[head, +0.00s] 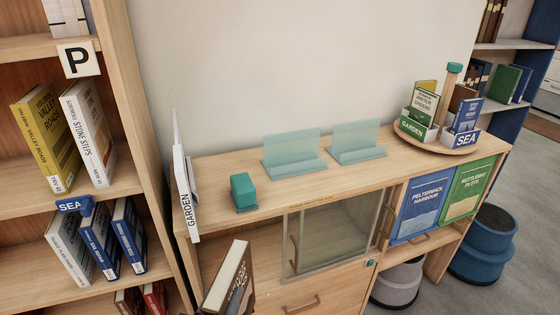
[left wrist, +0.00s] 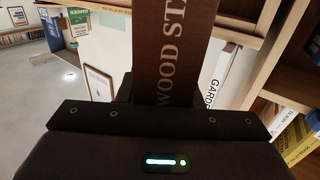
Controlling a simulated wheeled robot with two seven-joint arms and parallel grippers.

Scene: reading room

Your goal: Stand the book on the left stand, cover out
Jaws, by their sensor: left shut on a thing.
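The book (head: 230,280) is brown with pale page edges and shows at the bottom of the head view, tilted, in front of the cabinet. The left stand (head: 292,155), a translucent teal holder, is empty on the cabinet top, above and to the right of the book. The right stand (head: 357,143) beside it is also empty. My right gripper is not in view.
A teal block (head: 243,190) and a white GARDEN sign (head: 186,195) stand at the cabinet's left end. A round carousel (head: 435,143) with booklets is at the right end. A tall bookcase (head: 145,140) rises on the left. The cabinet top (head: 300,186) is clear before the stands.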

